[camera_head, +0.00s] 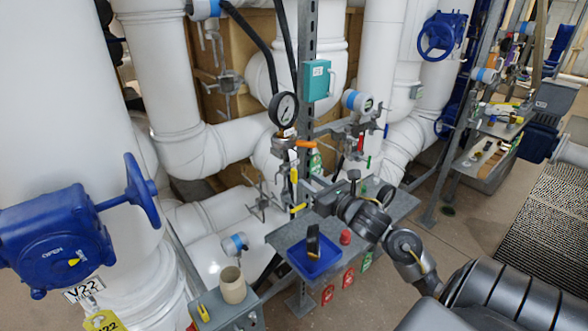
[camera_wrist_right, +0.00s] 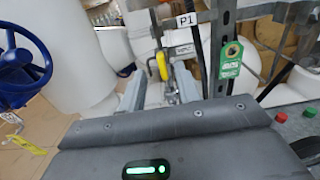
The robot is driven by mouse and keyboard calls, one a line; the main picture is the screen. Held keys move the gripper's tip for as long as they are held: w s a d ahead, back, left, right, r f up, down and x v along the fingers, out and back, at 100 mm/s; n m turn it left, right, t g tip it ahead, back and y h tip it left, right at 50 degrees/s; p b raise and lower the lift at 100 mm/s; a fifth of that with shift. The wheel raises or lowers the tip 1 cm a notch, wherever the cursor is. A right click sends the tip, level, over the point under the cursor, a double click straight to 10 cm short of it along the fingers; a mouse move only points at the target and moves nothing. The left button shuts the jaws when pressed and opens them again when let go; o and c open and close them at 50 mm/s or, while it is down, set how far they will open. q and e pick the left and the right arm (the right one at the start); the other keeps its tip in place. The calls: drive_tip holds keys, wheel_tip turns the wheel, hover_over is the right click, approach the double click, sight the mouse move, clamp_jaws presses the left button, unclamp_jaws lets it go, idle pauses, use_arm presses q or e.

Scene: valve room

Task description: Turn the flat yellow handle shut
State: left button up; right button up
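Small yellow handles show on the thin pipework in the middle of the head view: one upright (camera_head: 293,175) below the gauge, one nearly level (camera_head: 298,208) lower down. I cannot tell for sure which is the task's flat handle. My right gripper (camera_head: 322,200) is just right of the lower one, its fingertips partly hidden by pipework. In the right wrist view, my right gripper (camera_wrist_right: 158,84) has its fingers apart, with a yellow handle (camera_wrist_right: 163,65) ahead of the gap between them. The fingers look empty, and contact is not visible. My left gripper is not in view.
A grey shelf (camera_head: 283,238) below my right arm bears a blue tray (camera_head: 318,262) and a red knob (camera_head: 346,237). A pressure gauge (camera_head: 284,109) and an orange handle (camera_head: 306,144) are close above. A grey upright post (camera_wrist_right: 222,50) stands right of my fingers.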

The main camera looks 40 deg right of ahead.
sight(296, 171)
drive_tip(key=w+p, duration=0.2)
drive_tip(key=w, duration=0.5)
drive_tip(key=shift+d, duration=0.1)
drive_tip(key=shift+w, duration=0.5)
clamp_jaws()
